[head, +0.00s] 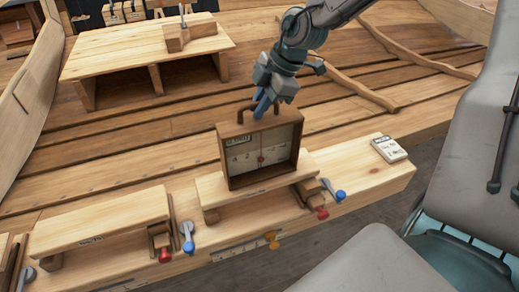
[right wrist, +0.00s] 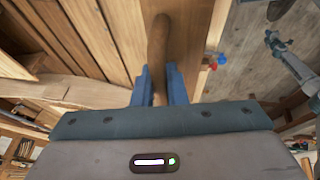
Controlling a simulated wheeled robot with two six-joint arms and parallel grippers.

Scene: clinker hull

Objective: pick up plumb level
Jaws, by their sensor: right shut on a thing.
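The plumb level (head: 260,151) is a brown wooden box with a pale dial face and a bar handle on top. It stands upright on a small wooden stand (head: 216,193) in the head view. My right gripper (head: 262,108) comes down from above and is shut on the handle. In the right wrist view the blue fingers (right wrist: 160,85) sit on both sides of the brown handle (right wrist: 160,40). I cannot tell whether the box's base touches the stand. My left gripper is not in view.
A second wooden stand (head: 100,225) is at the lower left, with red and blue knobs beside it. A small white device (head: 389,149) lies to the right on the plank. A low wooden bench (head: 130,58) stands behind at the left. Curved ribs lie at the back right.

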